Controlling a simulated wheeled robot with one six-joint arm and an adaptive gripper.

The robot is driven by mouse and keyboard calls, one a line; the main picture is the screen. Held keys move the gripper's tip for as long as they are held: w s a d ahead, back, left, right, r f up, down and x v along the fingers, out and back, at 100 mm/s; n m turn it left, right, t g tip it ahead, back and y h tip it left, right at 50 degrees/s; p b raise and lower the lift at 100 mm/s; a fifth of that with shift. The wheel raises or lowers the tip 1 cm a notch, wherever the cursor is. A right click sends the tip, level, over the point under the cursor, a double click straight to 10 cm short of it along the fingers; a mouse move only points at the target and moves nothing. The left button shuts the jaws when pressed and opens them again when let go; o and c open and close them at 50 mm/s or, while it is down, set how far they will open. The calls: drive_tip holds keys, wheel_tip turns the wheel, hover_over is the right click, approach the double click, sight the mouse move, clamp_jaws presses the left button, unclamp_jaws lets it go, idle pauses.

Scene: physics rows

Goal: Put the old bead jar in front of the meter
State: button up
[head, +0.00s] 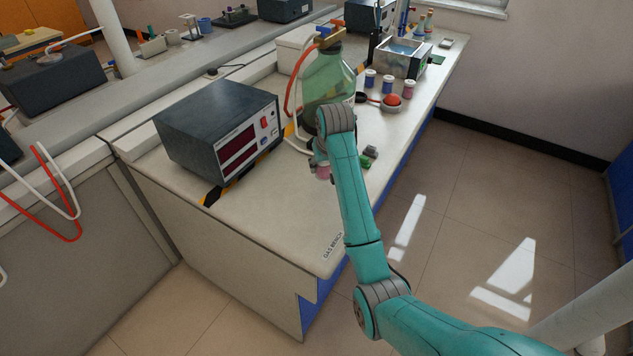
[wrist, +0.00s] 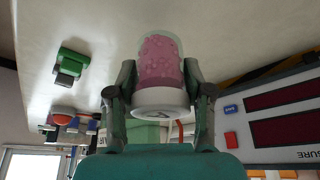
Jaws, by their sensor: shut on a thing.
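A small clear jar of pink beads with a white lid (wrist: 160,75) is between the fingers of my gripper (wrist: 157,88), which is shut on it. In the head view the pink of the jar (head: 323,173) shows just below my gripper (head: 321,158), mostly hidden by it. I cannot tell whether the jar touches the bench. The meter (head: 218,130), a dark box with a pale front and red displays, stands to the left of the jar. In the wrist view the meter's front (wrist: 270,120) is at the right. The bench in front of the meter is bare.
A big green bottle (head: 328,80) with a red hose stands behind my gripper. A small green object (head: 370,152) lies right of it. Several small jars (head: 388,84) stand farther back beside a metal bath (head: 403,58). The near bench top (head: 275,215) is clear.

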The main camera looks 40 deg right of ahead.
sight(323, 178)
drive_tip(key=shift+a+f, duration=0.25)
drive_tip(key=shift+f, duration=0.85)
drive_tip(key=shift+d+f, duration=0.2)
drive_tip(key=shift+f, duration=1.4)
drive_tip(key=o, duration=1.2)
drive_tip(key=shift+f, duration=0.15)
